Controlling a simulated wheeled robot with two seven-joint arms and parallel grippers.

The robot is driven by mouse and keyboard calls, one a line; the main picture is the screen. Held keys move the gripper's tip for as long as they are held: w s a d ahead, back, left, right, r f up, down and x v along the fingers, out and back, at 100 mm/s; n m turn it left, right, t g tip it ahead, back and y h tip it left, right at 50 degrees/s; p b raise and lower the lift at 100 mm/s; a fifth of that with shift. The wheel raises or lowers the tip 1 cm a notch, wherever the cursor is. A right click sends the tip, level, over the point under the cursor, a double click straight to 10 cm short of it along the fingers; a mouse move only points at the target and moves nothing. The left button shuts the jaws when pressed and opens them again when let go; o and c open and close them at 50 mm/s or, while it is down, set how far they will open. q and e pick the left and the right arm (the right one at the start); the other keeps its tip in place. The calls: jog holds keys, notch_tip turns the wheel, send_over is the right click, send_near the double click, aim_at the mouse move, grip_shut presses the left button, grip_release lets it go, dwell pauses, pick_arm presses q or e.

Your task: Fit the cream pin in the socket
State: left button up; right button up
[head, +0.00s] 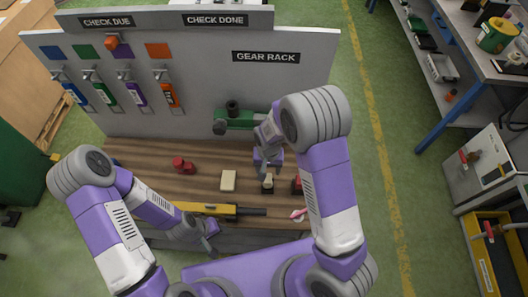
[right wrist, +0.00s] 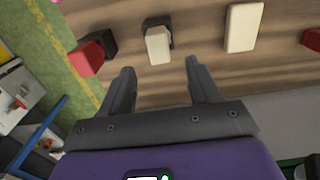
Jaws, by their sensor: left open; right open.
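A small cream pin (head: 268,180) is on the wooden bench below my right gripper, at a dark block (head: 266,190). In the right wrist view the pin (right wrist: 158,46) overlaps the dark block (right wrist: 156,23), beyond the open fingers. I cannot tell whether it is seated in the block or which part is the socket. My right gripper (head: 268,168) is open and empty above the pin; it also shows in the right wrist view (right wrist: 160,75). My left gripper (head: 208,243) is open and empty near the bench's front edge.
A flat cream block (head: 228,180) lies left of the pin, with a red piece (head: 183,165) further left. Another red piece (right wrist: 86,58) sits by a dark block. A yellow-black tool (head: 210,209) lies in front. A green fixture (head: 240,119) stands by the back panel (head: 200,85).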

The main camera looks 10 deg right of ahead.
aim_at(268, 178)
jog(key=f, duration=0.7)
jog(key=shift+s+f, duration=0.15)
jog(key=shift+s, duration=0.2)
grip_shut()
